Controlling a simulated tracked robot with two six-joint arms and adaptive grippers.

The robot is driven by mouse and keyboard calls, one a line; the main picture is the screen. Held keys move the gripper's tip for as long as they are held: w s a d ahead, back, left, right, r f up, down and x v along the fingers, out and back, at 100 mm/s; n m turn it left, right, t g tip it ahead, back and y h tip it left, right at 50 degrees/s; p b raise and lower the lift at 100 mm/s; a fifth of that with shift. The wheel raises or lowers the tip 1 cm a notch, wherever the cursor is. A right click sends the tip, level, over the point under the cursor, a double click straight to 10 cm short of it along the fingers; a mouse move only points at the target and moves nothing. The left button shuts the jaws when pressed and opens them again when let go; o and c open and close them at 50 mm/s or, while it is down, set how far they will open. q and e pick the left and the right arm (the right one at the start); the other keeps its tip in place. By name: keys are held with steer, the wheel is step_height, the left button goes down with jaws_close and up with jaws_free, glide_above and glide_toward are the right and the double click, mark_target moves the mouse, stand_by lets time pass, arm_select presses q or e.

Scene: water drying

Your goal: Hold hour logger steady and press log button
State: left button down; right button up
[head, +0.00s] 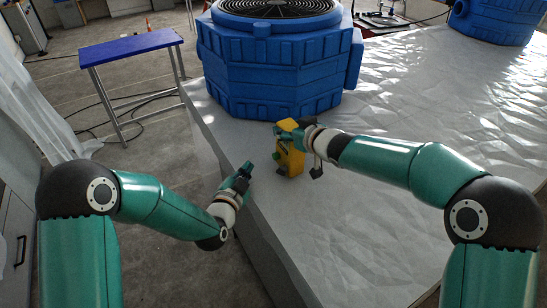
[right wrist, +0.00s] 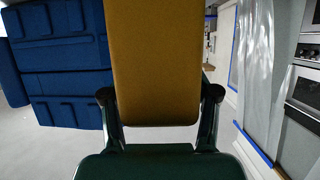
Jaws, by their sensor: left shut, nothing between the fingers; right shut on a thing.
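The yellow hour logger (head: 291,157) stands on the white sheeted surface in front of the blue blower in the head view. My right gripper (head: 284,133) is shut on its upper part from the right. In the right wrist view the logger (right wrist: 155,60) fills the middle, with a finger of my right gripper (right wrist: 155,100) on each side of it. My left gripper (head: 246,168) is shut and empty, to the left of the logger and apart from it, near the edge of the surface. The log button cannot be made out.
A large blue blower (head: 275,65) stands just behind the logger. The white sheeted surface (head: 400,90) is wide and mostly clear to the right. A blue-topped bench (head: 130,47) stands on the floor at the left. Another blue unit (head: 495,20) is at the far right.

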steer(key=shift+f, duration=0.15)
steer(key=o, duration=1.5)
steer(key=shift+c, duration=0.2)
steer(key=shift+s, duration=0.1)
